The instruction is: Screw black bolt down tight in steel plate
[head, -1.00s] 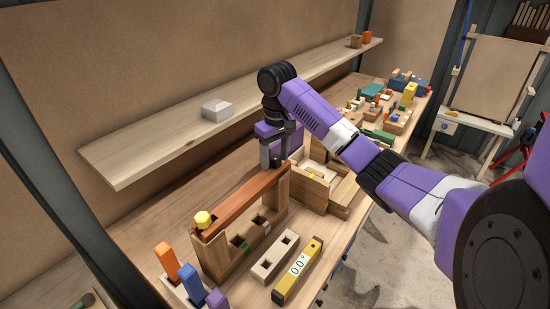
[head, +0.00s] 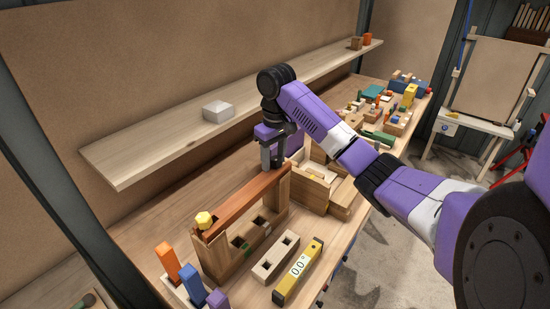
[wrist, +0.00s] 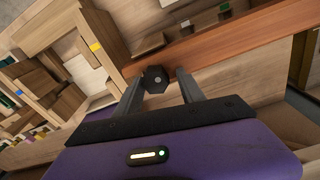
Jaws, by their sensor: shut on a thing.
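A black hex bolt head (wrist: 155,79) shows in the wrist view between the fingertips of my gripper (wrist: 157,84). The fingers are shut on it, one on each side. In the wrist view the bar (wrist: 225,42) runs beside and under the bolt head. The bolt's shank and how deep it sits are hidden. I cannot make out a steel plate in either view.
A yellow hex-headed piece (head: 204,219) sits at the bar's near end. A wooden block with holes (head: 275,257) and a yellow level (head: 298,272) lie in front. Wooden boxes (head: 318,180) stand close to the right of my gripper. A shelf (head: 150,153) runs behind.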

